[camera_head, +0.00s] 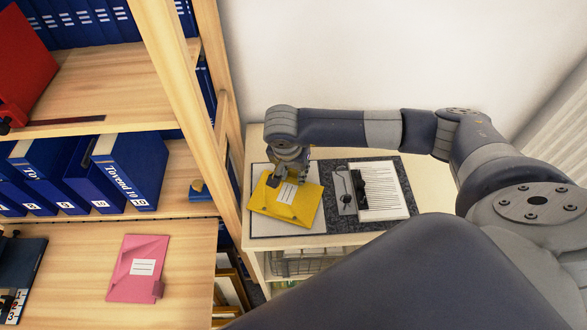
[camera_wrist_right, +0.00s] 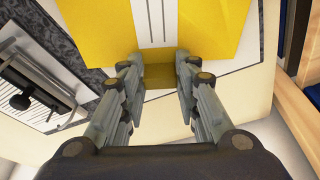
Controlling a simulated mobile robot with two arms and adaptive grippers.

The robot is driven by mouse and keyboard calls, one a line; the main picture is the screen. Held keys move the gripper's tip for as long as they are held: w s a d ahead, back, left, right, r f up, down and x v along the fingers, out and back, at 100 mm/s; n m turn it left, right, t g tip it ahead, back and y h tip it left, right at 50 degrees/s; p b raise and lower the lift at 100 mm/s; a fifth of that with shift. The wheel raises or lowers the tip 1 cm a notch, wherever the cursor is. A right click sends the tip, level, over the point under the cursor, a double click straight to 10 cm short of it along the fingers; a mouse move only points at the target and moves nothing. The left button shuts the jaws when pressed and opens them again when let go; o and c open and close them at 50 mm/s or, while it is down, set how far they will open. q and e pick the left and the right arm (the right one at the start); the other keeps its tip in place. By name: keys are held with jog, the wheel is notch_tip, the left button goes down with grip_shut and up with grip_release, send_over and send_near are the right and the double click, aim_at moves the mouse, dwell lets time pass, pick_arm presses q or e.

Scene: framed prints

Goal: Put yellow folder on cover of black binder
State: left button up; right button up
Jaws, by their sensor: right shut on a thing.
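The yellow folder (camera_head: 299,204) is tilted over the left half of an open black binder (camera_head: 325,177) on a low pale cabinet. My right gripper (camera_head: 290,172) comes down from above and is shut on the folder near its far edge. In the right wrist view the fingers (camera_wrist_right: 155,68) close in on a flap of the yellow folder (camera_wrist_right: 205,25). The binder's light inner cover (camera_head: 256,182) shows around the folder; I cannot tell whether the folder rests on it. White papers (camera_head: 383,192) and a metal lever clip are on the binder's right half. My left gripper is out of view.
A wooden shelf (camera_head: 233,130) with blue binders (camera_head: 131,170) stands close on the left, its post beside the cabinet. A pink folder (camera_head: 138,267) lies on its lower board, and a red binder (camera_head: 22,65) stands higher up. A white wall is behind the cabinet.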

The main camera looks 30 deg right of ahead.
aim_at(290, 189)
jog(key=shift+f, duration=0.2)
jog(key=o, duration=1)
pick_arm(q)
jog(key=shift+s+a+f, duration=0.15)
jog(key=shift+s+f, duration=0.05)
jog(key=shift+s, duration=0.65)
pick_arm(e)
jog(key=shift+o, duration=0.7)
jog(key=shift+r, duration=0.1)
jog(key=shift+r, duration=0.1)
pick_arm(q)
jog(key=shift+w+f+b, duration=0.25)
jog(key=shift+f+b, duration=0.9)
jog(key=shift+b, duration=0.1)
pick_arm(e)
jog(key=v, duration=1.2)
